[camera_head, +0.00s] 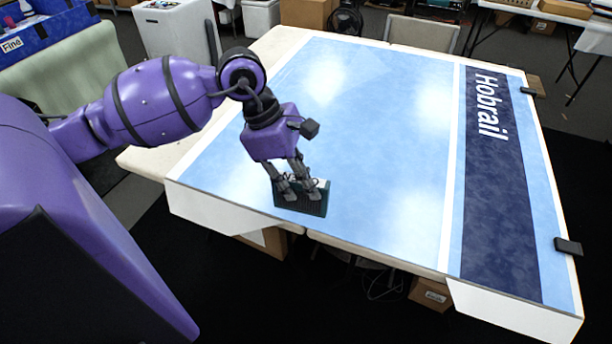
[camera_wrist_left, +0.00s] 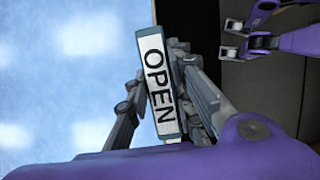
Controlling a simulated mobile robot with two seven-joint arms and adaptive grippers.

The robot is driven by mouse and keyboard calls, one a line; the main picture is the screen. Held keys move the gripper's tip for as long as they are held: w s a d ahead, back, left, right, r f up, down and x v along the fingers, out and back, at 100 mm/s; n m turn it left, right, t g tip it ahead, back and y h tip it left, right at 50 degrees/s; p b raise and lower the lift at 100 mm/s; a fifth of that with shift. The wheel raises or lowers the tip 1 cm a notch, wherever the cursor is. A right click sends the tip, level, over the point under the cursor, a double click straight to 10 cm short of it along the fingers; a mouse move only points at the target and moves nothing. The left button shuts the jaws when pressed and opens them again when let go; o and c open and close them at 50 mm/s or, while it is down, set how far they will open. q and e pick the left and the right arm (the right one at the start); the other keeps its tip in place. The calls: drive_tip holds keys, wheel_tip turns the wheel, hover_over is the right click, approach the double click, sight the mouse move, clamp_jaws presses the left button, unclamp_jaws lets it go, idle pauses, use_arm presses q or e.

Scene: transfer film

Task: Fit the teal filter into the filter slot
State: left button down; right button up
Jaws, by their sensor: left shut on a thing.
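A dark teal, box-like thing (camera_head: 314,208) is at the near edge of the blue tabletop in the head view. In the left wrist view, its white face marked OPEN (camera_wrist_left: 159,85) has a teal rim. I take it for the teal filter. My left gripper (camera_head: 298,194) points down and is shut on it, with fingers on both sides in the left wrist view (camera_wrist_left: 160,100). I cannot tell whether its underside touches the tabletop. I cannot make out a filter slot in either view.
The blue tabletop (camera_head: 370,130) is mostly bare. A dark blue band marked Hobrail (camera_head: 495,190) runs along its right side, with black clips (camera_head: 568,246) on the edge. Below the near edge are cardboard boxes (camera_head: 430,294). A black fan (camera_head: 345,22) stands behind.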

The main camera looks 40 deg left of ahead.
use_arm(q)
drive_tip(key=w+a+r+n+t+y+b, duration=0.1)
drive_tip(key=w+a+n+y, duration=0.15)
drive_tip(key=a+n, duration=0.4)
drive_tip(key=w+a+r+n+t+y+b, duration=0.1)
drive_tip(key=a+n+t+y+b, duration=0.2)
drive_tip(key=n, duration=0.7)
drive_tip(key=shift+g, duration=0.7)
drive_tip(key=w+a+f, duration=0.2)
drive_tip(key=w+f, duration=0.2)
drive_tip(key=w+a+f+p, duration=0.1)
drive_tip(key=w+a+f, duration=0.1)
drive_tip(key=w+f, duration=0.2)
drive_tip(key=w+a+f, duration=0.3)
drive_tip(key=w+f, duration=0.1)
drive_tip(key=shift+f+p, duration=0.35)
drive_tip(key=shift+f, duration=0.05)
drive_tip(key=shift+a, duration=0.1)
use_arm(e)
drive_tip(key=f, duration=0.1)
drive_tip(key=s+f, duration=0.1)
drive_tip(key=f, duration=0.1)
drive_tip(key=shift+s+d+g, duration=0.1)
drive_tip(key=shift+s+g, duration=0.15)
drive_tip(key=shift+g, duration=0.05)
